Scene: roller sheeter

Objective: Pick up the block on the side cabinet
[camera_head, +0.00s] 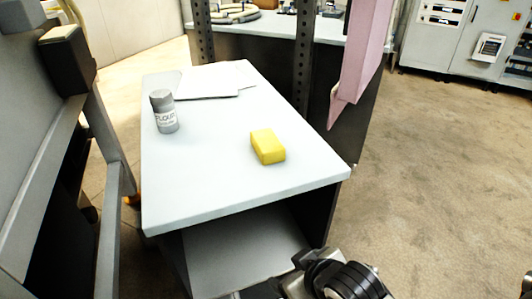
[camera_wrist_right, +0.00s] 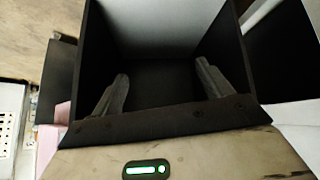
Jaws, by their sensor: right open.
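The yellow block (camera_head: 267,146) lies on the white top of the side cabinet (camera_head: 215,190), right of the middle and near the front right edge. Part of my right arm and gripper shows at the bottom of the head view, below and in front of the cabinet top, well apart from the block. In the right wrist view my right gripper (camera_wrist_right: 162,72) has its two fingers spread, with nothing between them. Behind the fingers is a dark-walled open space, which looks like the cabinet's open shelf. The block is not visible in the wrist view. My left gripper is not in view.
White sheets (camera_head: 215,80) lie at the back. A pink panel (camera_head: 364,50) hangs to the right behind the cabinet. A grey machine frame stands at left. The top around the block is clear.

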